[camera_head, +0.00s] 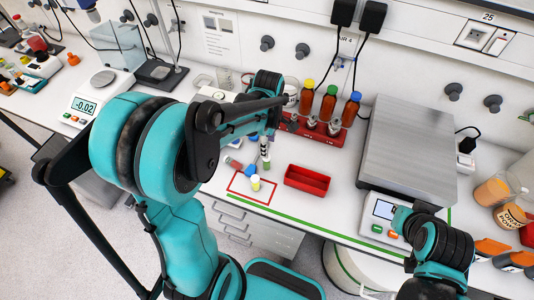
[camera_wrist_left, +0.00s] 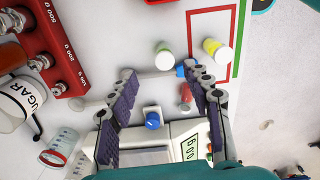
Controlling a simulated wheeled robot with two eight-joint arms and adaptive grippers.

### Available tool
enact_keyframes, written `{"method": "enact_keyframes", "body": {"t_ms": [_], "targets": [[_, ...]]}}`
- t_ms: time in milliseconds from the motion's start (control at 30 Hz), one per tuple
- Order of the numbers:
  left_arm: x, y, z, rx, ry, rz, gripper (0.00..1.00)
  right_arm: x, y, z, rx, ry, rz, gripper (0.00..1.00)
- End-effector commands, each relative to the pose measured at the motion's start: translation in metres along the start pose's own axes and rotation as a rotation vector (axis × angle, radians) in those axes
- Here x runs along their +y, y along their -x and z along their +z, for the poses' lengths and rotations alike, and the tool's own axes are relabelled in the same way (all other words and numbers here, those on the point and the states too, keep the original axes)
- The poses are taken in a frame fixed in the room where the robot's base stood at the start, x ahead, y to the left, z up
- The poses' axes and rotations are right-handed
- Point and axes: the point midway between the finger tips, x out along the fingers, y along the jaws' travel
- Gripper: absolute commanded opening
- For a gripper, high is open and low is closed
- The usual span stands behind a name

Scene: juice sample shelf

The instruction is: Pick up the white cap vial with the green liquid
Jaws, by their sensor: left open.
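The white cap vial with green liquid (camera_wrist_left: 164,57) stands on the bench, just outside the red outlined square, in the left wrist view. In the head view the green vial (camera_head: 266,164) shows just below my left gripper (camera_head: 267,140). In the left wrist view my left gripper (camera_wrist_left: 163,78) is open, with its two dark padded fingers apart and nothing held. The green vial appears beyond the fingertips, roughly between them, apart from both. My right arm shows at the lower right of the head view, but its gripper fingers do not show.
A yellow vial (camera_wrist_left: 213,48) stands inside the red square (camera_head: 233,193). A red vial with a blue cap (camera_wrist_left: 185,92) lies near the right finger. A red tray (camera_head: 307,180) sits to the right. A red rack (camera_head: 336,135) and brown bottles (camera_head: 327,105) stand behind.

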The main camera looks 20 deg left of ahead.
Motion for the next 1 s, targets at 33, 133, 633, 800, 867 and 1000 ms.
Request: {"method": "enact_keyframes", "body": {"t_ms": [33,133,633,800,867,1000], "targets": [[0.000,-0.006,0.000,0.000,0.007,-0.003,0.49,0.000,-0.002,0.002,0.000,0.000,0.000,0.00],[0.000,-0.018,0.000,0.000,0.008,-0.003,0.49,0.000,-0.005,0.004,0.000,0.000,0.000,0.00],[-0.004,-0.077,-0.001,0.000,0.005,-0.001,0.49,0.000,-0.019,0.014,0.000,0.000,0.000,0.00],[-0.004,-0.077,-0.001,0.000,0.004,-0.001,0.49,0.000,-0.018,0.013,0.000,0.000,0.000,0.00],[-0.004,-0.076,-0.001,0.000,0.004,-0.001,0.44,0.000,-0.018,0.013,0.000,0.000,0.000,0.00],[-0.004,-0.076,-0.001,0.000,0.004,-0.001,0.07,0.000,-0.018,0.013,0.000,0.000,0.000,0.00]]}}
